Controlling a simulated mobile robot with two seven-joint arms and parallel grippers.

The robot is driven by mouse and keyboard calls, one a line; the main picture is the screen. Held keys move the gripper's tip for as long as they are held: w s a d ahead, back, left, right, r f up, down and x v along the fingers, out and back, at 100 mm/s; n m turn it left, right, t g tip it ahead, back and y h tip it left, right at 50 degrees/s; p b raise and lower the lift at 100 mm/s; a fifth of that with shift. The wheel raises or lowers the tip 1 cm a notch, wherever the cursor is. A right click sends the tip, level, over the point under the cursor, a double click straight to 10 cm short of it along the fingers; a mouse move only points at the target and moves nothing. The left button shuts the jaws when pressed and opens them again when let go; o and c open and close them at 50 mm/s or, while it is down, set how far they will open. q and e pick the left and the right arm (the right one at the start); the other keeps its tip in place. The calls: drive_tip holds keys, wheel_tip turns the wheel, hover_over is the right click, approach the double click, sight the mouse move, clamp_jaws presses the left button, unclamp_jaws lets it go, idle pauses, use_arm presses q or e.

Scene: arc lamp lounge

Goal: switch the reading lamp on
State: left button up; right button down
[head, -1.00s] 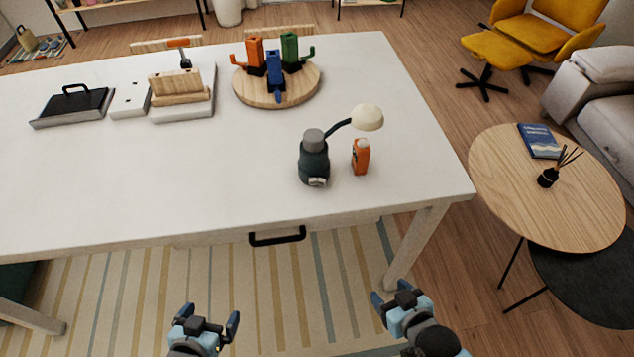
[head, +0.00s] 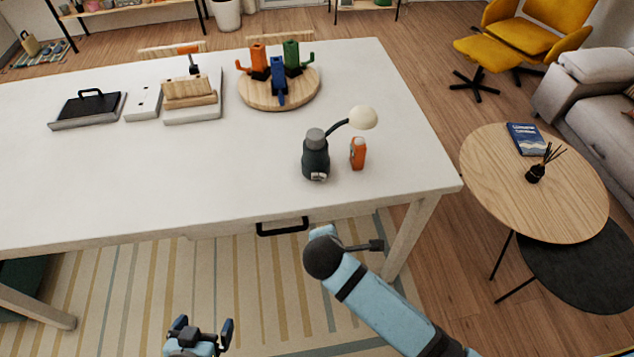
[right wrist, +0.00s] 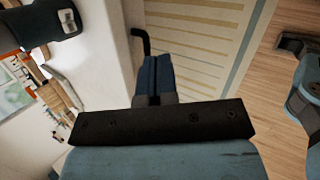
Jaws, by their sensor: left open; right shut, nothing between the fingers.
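The reading lamp (head: 316,160) stands upright on the white table near its front right. It has a dark green base with a grey top, a bent dark neck and a cream shade (head: 362,117). A small pale switch (head: 318,176) shows low on the base's front. No light falls on the table. In the right wrist view the dark base (right wrist: 32,25) is at the top left, its pale switch (right wrist: 68,20) facing right. My right gripper (right wrist: 156,62) is shut and empty, apart from the lamp. My left gripper (head: 201,325) is open and empty before the table.
An orange bottle (head: 358,153) stands just right of the lamp. A drawer handle (head: 282,228) juts from the table's front; it also shows near my right fingers (right wrist: 141,40). A round board (head: 246,92) with coloured holders stands behind. The table's left front is clear.

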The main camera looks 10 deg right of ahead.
use_arm(q)
drive_tip(key=shift+w+a+r, duration=0.2)
drive_tip(key=shift+w+r, duration=0.05)
drive_tip(key=shift+w, duration=0.1)
use_arm(e)
drive_tip(key=w+a+r+n+t+h, duration=0.2)
drive_tip(key=w+a+n+t+h, duration=0.1)
drive_tip(key=w+n, duration=0.6)
drive_tip(key=shift+w+a+n+t+h, duration=0.35)
drive_tip(key=shift+a+n+t, duration=0.15)
drive_tip(key=shift+a+n, duration=0.45)
use_arm(q)
drive_tip(key=shift+s, duration=0.1)
use_arm(e)
drive_tip(key=shift+d, duration=0.1)
drive_tip(key=shift+s, duration=0.1)
